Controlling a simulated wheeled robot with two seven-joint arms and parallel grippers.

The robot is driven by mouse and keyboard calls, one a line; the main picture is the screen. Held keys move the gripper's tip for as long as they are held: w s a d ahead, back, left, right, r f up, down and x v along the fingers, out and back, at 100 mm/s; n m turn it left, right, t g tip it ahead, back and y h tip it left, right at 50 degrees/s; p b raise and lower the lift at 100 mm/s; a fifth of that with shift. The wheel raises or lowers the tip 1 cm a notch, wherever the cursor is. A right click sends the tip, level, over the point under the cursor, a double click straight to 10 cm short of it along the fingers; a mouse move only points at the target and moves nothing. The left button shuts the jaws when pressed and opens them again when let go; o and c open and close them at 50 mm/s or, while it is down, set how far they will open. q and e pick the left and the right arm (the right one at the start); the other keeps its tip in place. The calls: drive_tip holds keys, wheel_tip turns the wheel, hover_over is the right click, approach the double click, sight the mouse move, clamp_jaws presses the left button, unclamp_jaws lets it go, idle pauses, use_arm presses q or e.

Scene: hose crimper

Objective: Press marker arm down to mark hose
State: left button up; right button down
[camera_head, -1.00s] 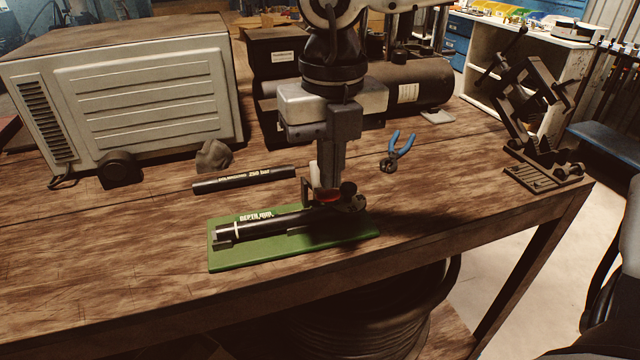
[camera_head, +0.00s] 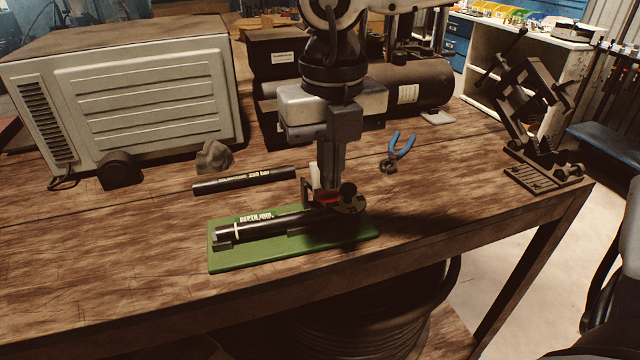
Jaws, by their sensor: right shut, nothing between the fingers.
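A green base plate (camera_head: 290,256) lies near the table's front edge. A black hose (camera_head: 255,230) lies along it in a holder, with a white mark near its left end. The marker arm (camera_head: 329,198), with a red part and a dark round knob (camera_head: 348,189), stands at the right end of the plate. My right gripper (camera_head: 331,187) points straight down, shut and empty, right at the marker arm. It hides part of the arm, and I cannot tell whether they touch. My left gripper is not in view.
A loose black hose piece (camera_head: 244,180) lies behind the plate. Blue-handled pliers (camera_head: 397,152) lie to the right. A crimper stand (camera_head: 535,115) is at the table's right end. A large grey machine (camera_head: 135,95) and a black tank (camera_head: 410,85) fill the back.

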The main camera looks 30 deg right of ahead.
sight(331, 195)
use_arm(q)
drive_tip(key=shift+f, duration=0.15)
use_arm(e)
drive_tip(key=shift+f, duration=0.15)
drive_tip(key=shift+f+b, duration=0.35)
drive_tip(key=shift+b, duration=0.15)
drive_tip(key=shift+f+b, duration=0.4)
drive_tip(key=shift+b, duration=0.1)
drive_tip(key=shift+f+b, duration=0.45)
drive_tip(key=shift+b, duration=0.05)
drive_tip(key=shift+f+b, duration=1.05)
drive_tip(key=shift+b, duration=0.05)
drive_tip(key=shift+f+b, duration=0.25)
drive_tip(key=shift+b, duration=0.1)
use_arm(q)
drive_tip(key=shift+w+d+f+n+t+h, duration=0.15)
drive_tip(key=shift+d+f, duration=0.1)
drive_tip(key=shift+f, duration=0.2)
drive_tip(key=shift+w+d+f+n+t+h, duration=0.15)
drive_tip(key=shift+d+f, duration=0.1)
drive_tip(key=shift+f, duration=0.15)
use_arm(e)
drive_tip(key=shift+r, duration=0.1)
